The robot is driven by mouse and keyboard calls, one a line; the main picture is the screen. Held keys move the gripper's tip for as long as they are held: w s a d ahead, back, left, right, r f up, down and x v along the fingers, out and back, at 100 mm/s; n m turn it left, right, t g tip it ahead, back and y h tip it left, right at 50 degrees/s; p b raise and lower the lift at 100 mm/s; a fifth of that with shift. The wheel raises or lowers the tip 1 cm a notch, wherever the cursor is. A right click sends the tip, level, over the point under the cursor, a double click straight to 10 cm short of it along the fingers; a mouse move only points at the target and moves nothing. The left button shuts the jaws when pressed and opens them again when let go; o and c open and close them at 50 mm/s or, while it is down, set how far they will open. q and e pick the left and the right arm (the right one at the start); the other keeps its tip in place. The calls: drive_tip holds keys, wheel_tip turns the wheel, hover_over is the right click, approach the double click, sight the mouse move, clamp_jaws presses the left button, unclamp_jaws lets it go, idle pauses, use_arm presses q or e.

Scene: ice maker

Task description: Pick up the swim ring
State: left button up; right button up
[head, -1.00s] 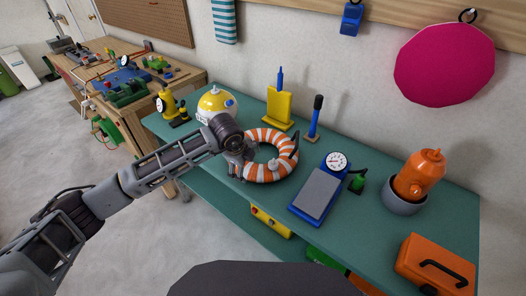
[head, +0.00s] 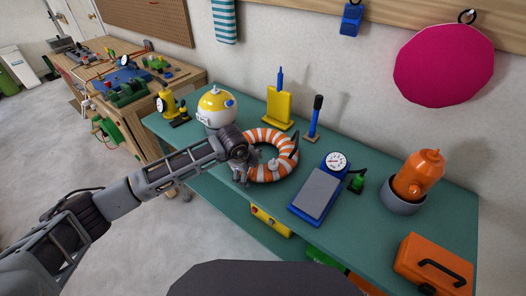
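The swim ring (head: 285,164), striped orange and white, lies on the teal table in the head view. A small grey-white figure sits in its opening, and a dark piece shows at its right edge. My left gripper (head: 243,172) is at the ring's left side, with its fingers pointing down at the ring's left part. The fingers are small and dark against the ring, and I cannot tell whether they are open or shut on it. The wrist hides part of the ring's left edge. My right gripper is not in view.
On the teal table (head: 350,235), a yellow-white helmet (head: 216,106) stands behind my wrist. A yellow block (head: 279,108) and a blue-handled brush (head: 315,120) stand behind the ring. A blue scale (head: 318,192) lies to its right, with an orange hydrant in a grey bowl (head: 403,202) beyond.

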use_arm(q)
drive_tip(key=c, duration=1.2)
drive_tip(key=shift+r, duration=0.15)
drive_tip(key=shift+r+b, duration=0.3)
drive_tip(key=shift+r, duration=4.6)
